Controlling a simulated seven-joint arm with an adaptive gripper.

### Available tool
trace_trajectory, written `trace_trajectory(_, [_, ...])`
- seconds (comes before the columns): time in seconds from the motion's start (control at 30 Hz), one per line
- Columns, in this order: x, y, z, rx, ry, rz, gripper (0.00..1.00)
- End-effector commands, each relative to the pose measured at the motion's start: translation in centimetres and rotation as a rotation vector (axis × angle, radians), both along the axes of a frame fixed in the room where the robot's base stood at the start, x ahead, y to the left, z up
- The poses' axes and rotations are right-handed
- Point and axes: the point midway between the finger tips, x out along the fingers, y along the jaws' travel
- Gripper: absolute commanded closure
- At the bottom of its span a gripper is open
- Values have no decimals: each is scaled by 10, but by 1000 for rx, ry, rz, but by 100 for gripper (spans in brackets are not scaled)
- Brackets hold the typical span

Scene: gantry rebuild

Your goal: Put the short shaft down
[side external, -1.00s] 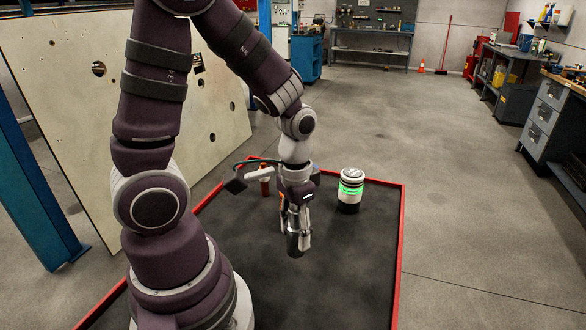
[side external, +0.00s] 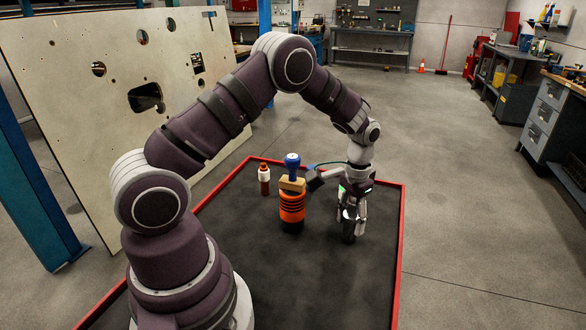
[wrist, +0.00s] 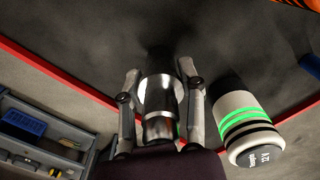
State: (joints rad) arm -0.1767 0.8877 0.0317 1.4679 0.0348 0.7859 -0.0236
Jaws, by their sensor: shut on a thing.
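The short shaft (wrist: 159,93) is a shiny metal cylinder with a step in its width. It stands roughly upright between the two fingers of my gripper (wrist: 157,80) in the wrist view, and the gripper is shut on it. In the side view my gripper (side external: 353,214) points down over the right part of the dark mat (side external: 260,290). The lower end of the shaft (side external: 348,236) shows below the fingers, close to the mat. I cannot tell whether it touches.
A red rim (side external: 401,230) edges the mat.

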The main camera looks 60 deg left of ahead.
Motion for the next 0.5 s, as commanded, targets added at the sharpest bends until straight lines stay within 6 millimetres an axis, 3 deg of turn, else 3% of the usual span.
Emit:
trace_trajectory(0.17, [0,0,-2,0,-1,0,100])
trace_trajectory(0.2, [0,0,-3,0,0,0,61])
trace_trajectory(0.4, [0,0,-2,0,0,0,36])
trace_trajectory(0.5, [0,0,-2,0,0,0,36])
